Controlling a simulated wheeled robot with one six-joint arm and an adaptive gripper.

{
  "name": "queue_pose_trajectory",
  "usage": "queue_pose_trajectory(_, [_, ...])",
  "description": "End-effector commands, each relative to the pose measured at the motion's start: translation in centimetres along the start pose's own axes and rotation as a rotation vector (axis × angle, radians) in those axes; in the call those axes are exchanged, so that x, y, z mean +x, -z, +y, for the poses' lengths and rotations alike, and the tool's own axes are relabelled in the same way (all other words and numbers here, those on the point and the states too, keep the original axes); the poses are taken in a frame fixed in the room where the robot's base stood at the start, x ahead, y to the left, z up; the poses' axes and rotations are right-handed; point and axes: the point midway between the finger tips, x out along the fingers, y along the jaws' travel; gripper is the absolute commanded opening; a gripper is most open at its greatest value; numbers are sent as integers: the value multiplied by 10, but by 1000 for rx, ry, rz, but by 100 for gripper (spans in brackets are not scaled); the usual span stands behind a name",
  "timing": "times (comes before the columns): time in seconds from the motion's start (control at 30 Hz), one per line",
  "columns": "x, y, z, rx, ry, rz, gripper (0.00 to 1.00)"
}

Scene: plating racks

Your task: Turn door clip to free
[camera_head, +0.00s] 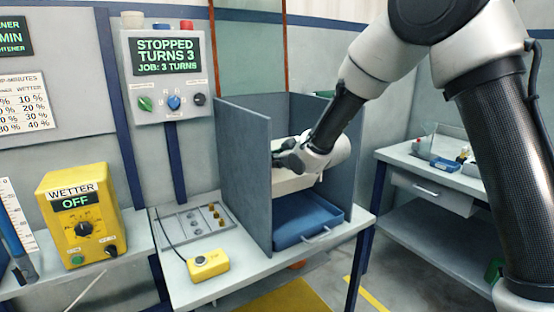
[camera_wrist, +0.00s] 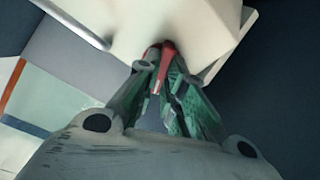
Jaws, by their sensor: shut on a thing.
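The door clip (camera_wrist: 167,55) is a small red piece at the pale, angular body (camera_wrist: 195,25) in the wrist view. My gripper (camera_wrist: 158,72) is shut on the red clip, with its two fingers close together around it. In the head view my gripper (camera_head: 283,158) reaches into the grey booth from the right, at the cream body (camera_head: 290,183). The clip itself is hidden from the head view. How far the clip is turned cannot be told.
Grey booth walls (camera_head: 243,180) stand close on the left and behind. A blue tray (camera_head: 300,222) lies below the cream body. A control box reading "STOPPED, TURNS 3" (camera_head: 167,75), a yellow pendant (camera_head: 208,264) and a yellow wetter box reading OFF (camera_head: 80,215) are to the left.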

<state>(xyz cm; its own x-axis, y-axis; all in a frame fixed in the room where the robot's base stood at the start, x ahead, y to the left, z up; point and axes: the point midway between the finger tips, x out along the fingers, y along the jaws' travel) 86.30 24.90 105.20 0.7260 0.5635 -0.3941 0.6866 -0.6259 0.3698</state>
Motion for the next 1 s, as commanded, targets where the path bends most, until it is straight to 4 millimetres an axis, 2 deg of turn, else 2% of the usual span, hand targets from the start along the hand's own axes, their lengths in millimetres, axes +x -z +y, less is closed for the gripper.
queue_pose_trajectory(1.0, [0,-2,-2,-920,132,-2,0])
